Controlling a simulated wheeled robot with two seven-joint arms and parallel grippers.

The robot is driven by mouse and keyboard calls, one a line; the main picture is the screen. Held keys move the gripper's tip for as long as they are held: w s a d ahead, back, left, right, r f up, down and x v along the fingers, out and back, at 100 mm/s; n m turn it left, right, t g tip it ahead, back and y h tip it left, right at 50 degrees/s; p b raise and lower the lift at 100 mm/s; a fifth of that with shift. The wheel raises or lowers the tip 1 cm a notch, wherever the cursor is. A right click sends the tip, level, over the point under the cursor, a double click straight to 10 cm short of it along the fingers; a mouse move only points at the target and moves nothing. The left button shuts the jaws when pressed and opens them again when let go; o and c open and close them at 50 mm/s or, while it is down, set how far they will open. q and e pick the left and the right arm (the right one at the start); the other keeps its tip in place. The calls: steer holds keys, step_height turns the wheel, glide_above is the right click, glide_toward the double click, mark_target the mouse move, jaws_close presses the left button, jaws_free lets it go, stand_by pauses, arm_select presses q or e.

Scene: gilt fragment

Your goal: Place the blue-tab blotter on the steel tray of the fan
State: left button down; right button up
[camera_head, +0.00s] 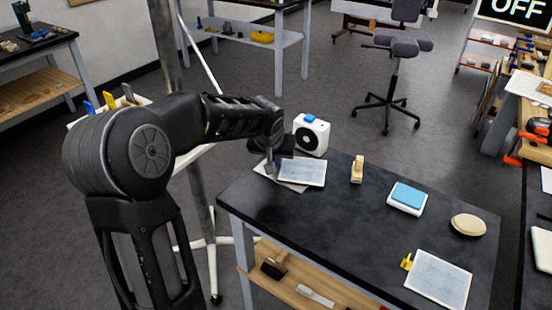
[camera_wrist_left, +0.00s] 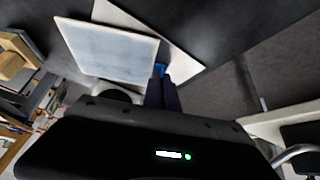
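The blue-tab blotter (camera_head: 303,172) is a pale flat sheet in front of the white fan (camera_head: 312,135). It overlaps a light flat tray (camera_head: 292,186), whose edges show at its left and below it. In the left wrist view the blotter (camera_wrist_left: 112,50) covers much of the tray (camera_wrist_left: 187,66); I cannot tell whether it touches it. My left gripper (camera_head: 270,174) is at the blotter's left edge. In the wrist view its dark fingers (camera_wrist_left: 161,92) are close together at the blue tab (camera_wrist_left: 159,69), mostly hidden between them. My right gripper is not in view.
On the dark table (camera_head: 330,215) stand a wooden block (camera_head: 357,169), a blue-topped white box (camera_head: 407,198) and a tan oval item (camera_head: 468,225). Another sheet (camera_head: 440,281) with a yellow tab (camera_head: 406,262) lies at the front right. The table's middle is clear.

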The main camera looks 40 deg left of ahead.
arm_select(q)
steer(key=shift+f, duration=0.15)
steer(key=c, duration=1.7)
jaws_free()
steer(key=shift+r, duration=0.25)
steer(key=v, duration=1.2)
steer(key=shift+b, duration=0.4)
steer(key=shift+f, duration=0.1)
